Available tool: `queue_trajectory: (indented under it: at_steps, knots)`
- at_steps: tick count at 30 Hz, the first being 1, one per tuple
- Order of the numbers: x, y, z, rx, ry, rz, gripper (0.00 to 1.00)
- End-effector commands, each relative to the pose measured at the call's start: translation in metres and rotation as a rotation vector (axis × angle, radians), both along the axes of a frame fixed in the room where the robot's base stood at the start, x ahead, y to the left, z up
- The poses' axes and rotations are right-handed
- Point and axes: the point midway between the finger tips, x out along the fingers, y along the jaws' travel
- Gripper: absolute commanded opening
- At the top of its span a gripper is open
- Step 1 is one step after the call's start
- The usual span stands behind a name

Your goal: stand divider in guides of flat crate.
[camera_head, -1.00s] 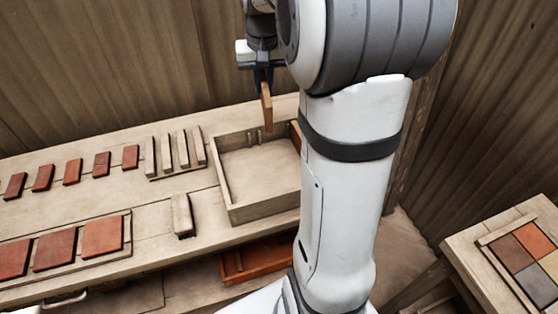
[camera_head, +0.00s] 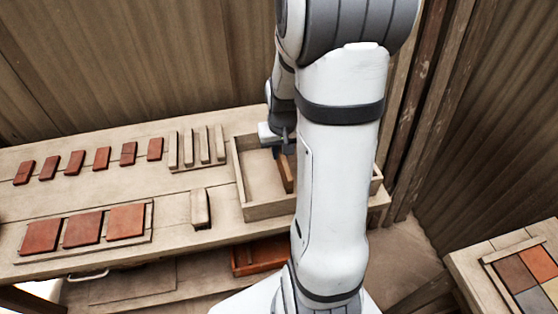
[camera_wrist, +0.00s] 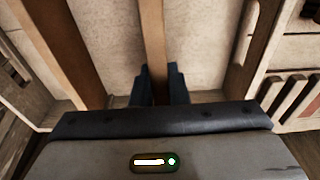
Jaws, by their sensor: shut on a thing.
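The flat crate (camera_head: 268,211) is a pale wooden open box on the bench, its right part hidden behind my arm in the head view. My gripper (camera_wrist: 153,88) is shut on a brown wooden divider (camera_wrist: 152,35). The divider also shows in the head view (camera_head: 288,174), upright and reaching down into the crate. Another brown board (camera_wrist: 62,50) stands in the crate to the left in the wrist view, apart from the held one. The guides are hidden, so I cannot tell whether the divider sits in them.
A rack of pale upright slats (camera_head: 204,146) stands just left of the crate. A pale block (camera_head: 200,208) lies in front of it. Red tiles (camera_head: 83,229) lie further left. An orange-red tray (camera_head: 262,256) is below the bench front.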

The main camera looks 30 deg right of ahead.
Motion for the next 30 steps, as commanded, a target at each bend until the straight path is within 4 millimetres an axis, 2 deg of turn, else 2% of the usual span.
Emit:
queue_trajectory:
  at_steps: [7, 20, 21, 28, 30]
  knots:
    - [-0.001, -0.001, -0.032, 0.001, 0.003, -0.002, 0.0]
    - [-0.001, -0.001, -0.041, 0.0, 0.0, -0.004, 0.0]
    - [-0.001, -0.001, -0.039, 0.0, 0.0, -0.004, 0.17]
    - [-0.001, -0.001, -0.039, 0.0, 0.0, -0.004, 0.36]
    - [-0.001, -0.001, -0.039, 0.0, 0.0, -0.004, 0.36]
